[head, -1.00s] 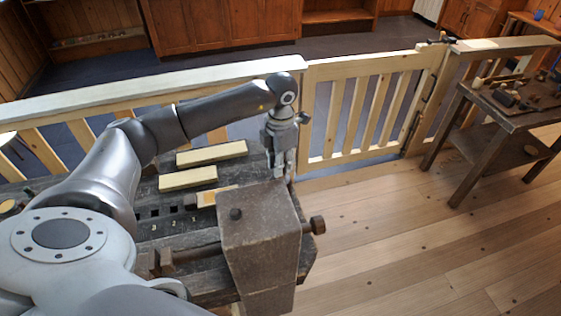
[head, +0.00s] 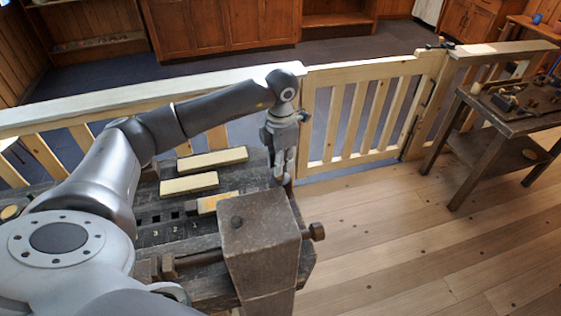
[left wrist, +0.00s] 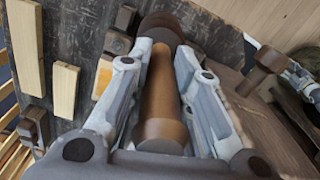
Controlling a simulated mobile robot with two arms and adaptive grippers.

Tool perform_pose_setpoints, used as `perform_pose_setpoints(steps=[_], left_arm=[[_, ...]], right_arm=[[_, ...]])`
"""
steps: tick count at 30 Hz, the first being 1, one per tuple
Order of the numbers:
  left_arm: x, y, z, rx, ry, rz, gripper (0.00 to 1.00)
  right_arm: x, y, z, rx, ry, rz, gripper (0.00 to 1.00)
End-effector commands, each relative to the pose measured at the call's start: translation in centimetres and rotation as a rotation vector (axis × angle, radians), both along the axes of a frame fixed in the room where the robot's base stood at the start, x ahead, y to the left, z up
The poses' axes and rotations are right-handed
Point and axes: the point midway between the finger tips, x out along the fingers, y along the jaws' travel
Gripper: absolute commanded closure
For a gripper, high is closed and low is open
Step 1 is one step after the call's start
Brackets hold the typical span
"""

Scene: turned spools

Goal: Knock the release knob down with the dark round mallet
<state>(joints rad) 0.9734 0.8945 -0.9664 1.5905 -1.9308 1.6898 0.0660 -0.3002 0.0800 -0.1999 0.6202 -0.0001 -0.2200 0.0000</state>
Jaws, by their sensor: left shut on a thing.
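My left gripper (head: 281,178) hangs over the far right end of the dark workbench (head: 150,205). In the left wrist view its two fingers (left wrist: 166,60) are shut on the brown handle of the dark round mallet (left wrist: 163,100). The mallet's wide dark head lies beyond the fingertips, partly hidden by them. In the head view the mallet is mostly hidden by the gripper. I cannot tell for sure which part is the release knob; a small dark knob (head: 304,116) sits at the left edge of the gate, just right of the gripper.
A heavy wooden vise block (head: 262,245) with a side screw knob (head: 316,231) stands at the bench's near right. Pale wooden strips (head: 212,158) lie on the bench. A slatted gate (head: 365,72) and railing stand behind. The plank floor (head: 420,235) to the right is clear.

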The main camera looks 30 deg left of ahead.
Motion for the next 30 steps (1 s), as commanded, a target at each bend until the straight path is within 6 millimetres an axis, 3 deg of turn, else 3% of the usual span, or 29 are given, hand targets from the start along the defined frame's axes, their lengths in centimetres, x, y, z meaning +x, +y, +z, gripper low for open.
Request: perform_pose_setpoints(steps=[12,26,30], left_arm=[[0.1,0.1,-4.3,0.001,0.0,0.001,1.0],[0.1,0.1,-4.0,0.0,-0.001,0.0,1.0],[0.1,0.1,-3.1,0.0,-0.001,0.0,1.0]], right_arm=[[0.0,0.2,-3.6,0.002,-0.001,-0.001,0.6],[0.0,0.2,-3.3,0.002,-0.001,-0.001,0.6],[0.0,0.2,-2.8,0.002,-0.001,-0.001,0.6]])
